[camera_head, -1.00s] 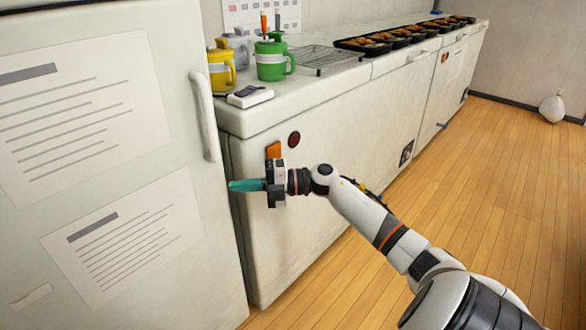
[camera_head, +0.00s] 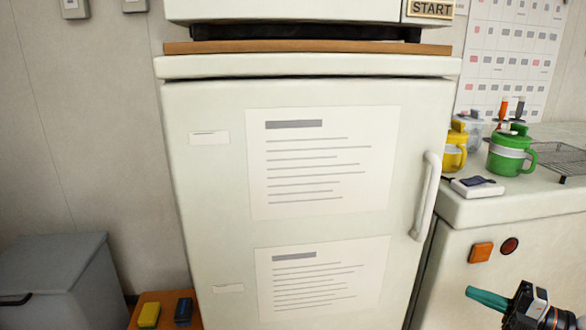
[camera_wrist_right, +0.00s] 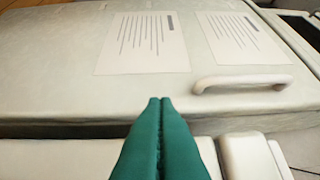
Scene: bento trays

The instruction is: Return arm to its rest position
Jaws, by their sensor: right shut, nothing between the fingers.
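My right gripper (camera_head: 488,300) has teal fingers and shows at the lower right of the head view, in front of the counter. Its fingers are shut and empty, pointing left. In the right wrist view the shut teal fingers (camera_wrist_right: 160,140) point toward the white fridge door (camera_wrist_right: 70,80) and its handle (camera_wrist_right: 242,83), apart from both as far as I can tell. Most of my right arm is outside the head view. My left gripper is not in view.
The white fridge (camera_head: 220,220) stands closed in the middle, its handle (camera_head: 426,195) on the right. The counter (camera_head: 480,211) holds a green pot (camera_head: 510,155) and a yellow pot (camera_head: 454,150). A grey bin (camera_head: 55,280) is at the left. A low stool (camera_head: 160,300) holds sponges.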

